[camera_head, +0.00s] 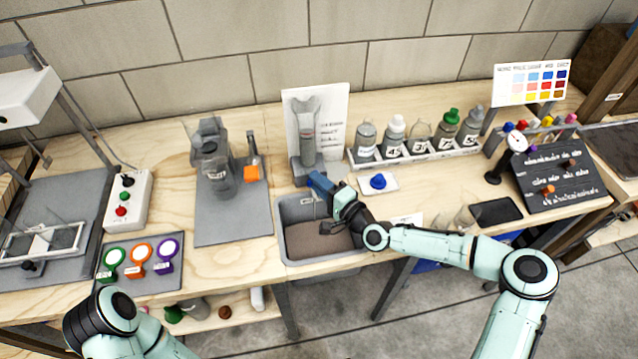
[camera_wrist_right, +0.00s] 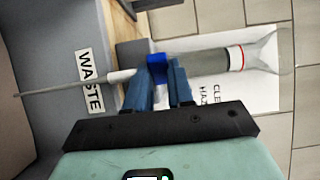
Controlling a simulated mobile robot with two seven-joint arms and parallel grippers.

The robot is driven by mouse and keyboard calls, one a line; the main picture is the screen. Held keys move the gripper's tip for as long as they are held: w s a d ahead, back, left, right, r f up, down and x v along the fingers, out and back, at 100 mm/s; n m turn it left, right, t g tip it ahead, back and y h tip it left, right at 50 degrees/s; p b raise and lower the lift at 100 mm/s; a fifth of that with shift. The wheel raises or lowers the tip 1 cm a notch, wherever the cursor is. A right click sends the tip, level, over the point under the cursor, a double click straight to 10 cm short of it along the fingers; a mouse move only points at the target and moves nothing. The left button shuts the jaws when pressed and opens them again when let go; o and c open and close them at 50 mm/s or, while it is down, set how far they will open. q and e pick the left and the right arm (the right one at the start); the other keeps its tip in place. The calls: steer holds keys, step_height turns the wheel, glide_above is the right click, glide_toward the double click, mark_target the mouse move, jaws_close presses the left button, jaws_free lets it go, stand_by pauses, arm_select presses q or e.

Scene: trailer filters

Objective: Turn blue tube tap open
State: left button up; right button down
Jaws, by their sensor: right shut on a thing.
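The tube (camera_head: 307,135) stands upright in front of a white sign at the back of the bench, with a flared top and a grey holder low down. In the right wrist view the tube (camera_wrist_right: 212,62) lies sideways, with a red ring near its wide end. Its blue tap (camera_wrist_right: 157,66) sits at the narrow end, with a white tip and thin spout (camera_wrist_right: 70,85) beyond. My right gripper (camera_head: 318,184) reaches in above the bin; its blue fingers (camera_wrist_right: 163,76) are shut on the blue tap. The fingers hide part of the tap. My left gripper is outside the view.
A grey waste bin (camera_head: 292,248) with dark contents is set below the tap. A white dish with a blue knob (camera_head: 378,181) stands close to the right. Several bottles (camera_head: 396,130) line a rack behind.

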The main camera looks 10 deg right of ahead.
steer(key=c, duration=1)
jaws_free()
steer(key=shift+v, duration=3.75)
